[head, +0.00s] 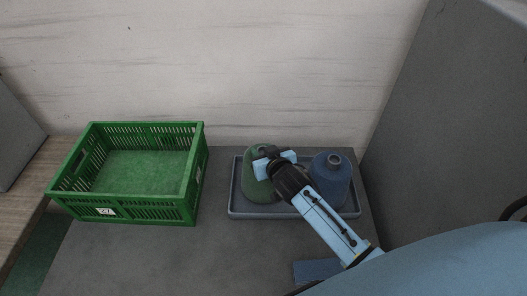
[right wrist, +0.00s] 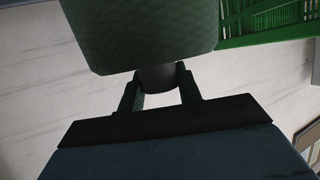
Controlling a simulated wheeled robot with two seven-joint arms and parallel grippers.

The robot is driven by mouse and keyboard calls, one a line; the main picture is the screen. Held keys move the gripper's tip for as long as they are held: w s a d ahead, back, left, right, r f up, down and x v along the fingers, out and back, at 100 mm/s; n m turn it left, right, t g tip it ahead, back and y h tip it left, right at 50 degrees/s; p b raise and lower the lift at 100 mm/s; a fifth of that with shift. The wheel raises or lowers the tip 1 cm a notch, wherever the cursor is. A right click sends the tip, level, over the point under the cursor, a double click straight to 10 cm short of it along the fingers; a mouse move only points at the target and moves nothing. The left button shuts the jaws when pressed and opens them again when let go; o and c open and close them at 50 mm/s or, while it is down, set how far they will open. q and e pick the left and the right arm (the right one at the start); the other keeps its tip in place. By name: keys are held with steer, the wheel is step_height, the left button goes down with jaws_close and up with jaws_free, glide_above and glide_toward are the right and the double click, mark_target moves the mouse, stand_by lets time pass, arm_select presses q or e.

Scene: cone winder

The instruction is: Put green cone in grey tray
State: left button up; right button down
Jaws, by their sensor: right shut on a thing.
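The green cone (head: 256,186) is over the left part of the grey tray (head: 240,210) in the head view. My right gripper (head: 268,160) is at its top, shut on it. In the right wrist view the fingers (right wrist: 160,86) grip the narrow grey neck of the green cone (right wrist: 140,30). Whether the cone's base rests on the tray floor or hangs just above it I cannot tell. My left gripper is not in view.
A blue cone (head: 331,180) stands in the right part of the grey tray, close to my right arm. An empty green crate (head: 125,211) stands to the left, with bare grey tabletop between. A grey panel (head: 440,130) rises at the right.

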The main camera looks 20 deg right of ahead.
steer(key=shift+r, duration=0.15)
steer(key=c, duration=1)
jaws_free()
steer(key=shift+f, duration=0.2)
steer(key=shift+o, duration=0.2)
steer(key=shift+r, duration=0.15)
steer(key=v, duration=1.2)
